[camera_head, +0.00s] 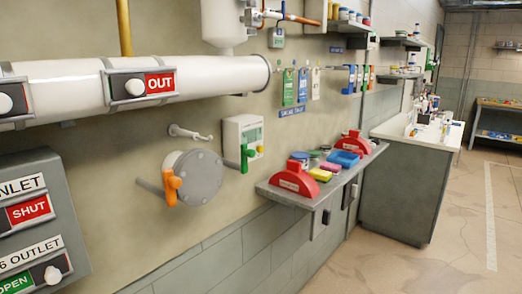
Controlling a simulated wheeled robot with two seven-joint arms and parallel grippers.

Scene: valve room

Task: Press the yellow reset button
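A white wall box (236,129) with a green and white label is fixed to the wall near the middle of the view. A small yellow spot (260,149) shows low on its right part; it looks like a button, but it is too small to read any marking. A green lever (244,158) hangs on the box's front, just left of the yellow spot. Neither of my grippers is in view, so nothing of mine touches the box.
Left of the box is a grey round cover (201,177) with an orange handle (172,187). A grey shelf (270,191) with red holders juts out below right. A thick white pipe (216,74) runs above. Open floor (455,240) lies at right.

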